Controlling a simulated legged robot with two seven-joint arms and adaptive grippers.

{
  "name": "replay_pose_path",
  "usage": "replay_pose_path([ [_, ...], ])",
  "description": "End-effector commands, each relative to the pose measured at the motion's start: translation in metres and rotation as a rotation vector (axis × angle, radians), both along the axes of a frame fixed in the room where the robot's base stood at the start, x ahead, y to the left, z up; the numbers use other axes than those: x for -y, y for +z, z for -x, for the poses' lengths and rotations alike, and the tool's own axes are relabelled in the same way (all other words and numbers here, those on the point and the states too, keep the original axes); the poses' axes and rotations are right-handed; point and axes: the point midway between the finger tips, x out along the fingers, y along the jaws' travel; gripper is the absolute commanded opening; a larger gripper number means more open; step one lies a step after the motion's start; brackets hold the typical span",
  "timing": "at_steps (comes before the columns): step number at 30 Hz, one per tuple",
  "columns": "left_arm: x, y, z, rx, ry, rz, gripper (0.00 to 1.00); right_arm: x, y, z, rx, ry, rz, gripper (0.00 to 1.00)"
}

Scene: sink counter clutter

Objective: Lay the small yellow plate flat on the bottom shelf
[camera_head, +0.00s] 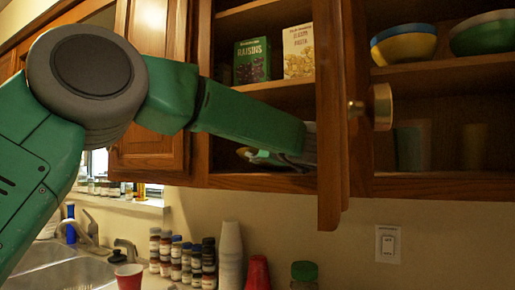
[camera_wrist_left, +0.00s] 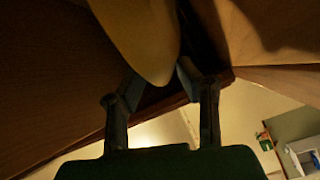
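My left arm reaches from the left into the cabinet, with the left gripper (camera_head: 304,150) over the bottom shelf (camera_head: 258,181), partly behind the open door. The small yellow plate (camera_head: 262,157) shows as a tilted sliver at the gripper, mostly hidden by the arm. In the left wrist view the pale yellow plate (camera_wrist_left: 140,35) has its rounded near edge between the fingertips of the left gripper (camera_wrist_left: 158,75). The fingers are partly apart, and firm contact on both sides cannot be made out. My right gripper is not in view.
The open cabinet door (camera_head: 331,110) stands edge-on close to the gripper. A raisins box (camera_head: 251,60) and a pasta box (camera_head: 298,51) stand on the shelf above. Bowls (camera_head: 404,45) sit in the right cabinet. Cups (camera_head: 230,255) and spice jars (camera_head: 181,258) stand on the counter below.

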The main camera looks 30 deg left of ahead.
Motion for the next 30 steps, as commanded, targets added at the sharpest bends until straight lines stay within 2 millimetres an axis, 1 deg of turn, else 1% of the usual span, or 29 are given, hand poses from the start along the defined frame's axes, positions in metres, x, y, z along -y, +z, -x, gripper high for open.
replay_pose_path([
  [1, 0.003, -0.008, -0.003, -0.037, -0.002, -0.005, 0.29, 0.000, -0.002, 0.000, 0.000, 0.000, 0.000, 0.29],
  [6, 0.005, 0.039, 0.002, 0.006, 0.001, -0.002, 0.29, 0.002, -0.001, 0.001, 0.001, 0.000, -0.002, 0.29],
  [9, 0.008, 0.064, 0.005, 0.029, 0.003, 0.000, 0.29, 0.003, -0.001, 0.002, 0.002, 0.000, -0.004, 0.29],
  [12, 0.009, 0.081, 0.006, 0.044, 0.004, 0.001, 0.29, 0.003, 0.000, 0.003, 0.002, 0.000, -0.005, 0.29],
  [15, 0.010, 0.093, 0.007, 0.053, 0.004, 0.001, 0.29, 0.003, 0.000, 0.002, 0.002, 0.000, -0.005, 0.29],
  [21, 0.009, 0.100, 0.007, 0.060, 0.006, 0.003, 0.29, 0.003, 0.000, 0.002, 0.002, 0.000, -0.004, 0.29],
  [30, 0.007, 0.101, 0.008, 0.062, 0.006, 0.004, 0.29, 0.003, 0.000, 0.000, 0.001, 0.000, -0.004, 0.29],
])
